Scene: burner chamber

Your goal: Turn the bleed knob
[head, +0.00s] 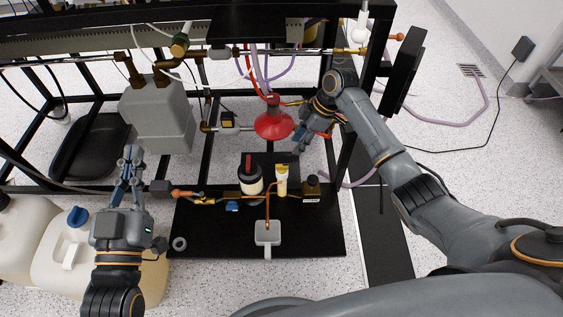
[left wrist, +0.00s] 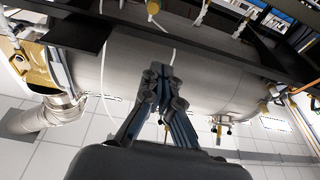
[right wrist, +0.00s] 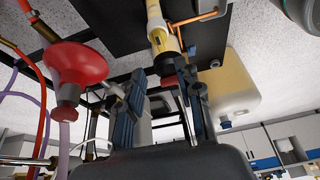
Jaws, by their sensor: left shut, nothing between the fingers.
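I cannot tell for certain which part is the bleed knob. A small blue knob (head: 232,207) sits on the valve line at the front of the black shelf. My right gripper (head: 299,143) is beside the red bell-shaped part (head: 273,125). The right wrist view shows its fingers apart (right wrist: 160,72) with the red part (right wrist: 76,68) to their left.
The grey box (head: 160,115) hangs at the left. Black frame posts enclose the area. White jugs (head: 70,245) stand at lower left.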

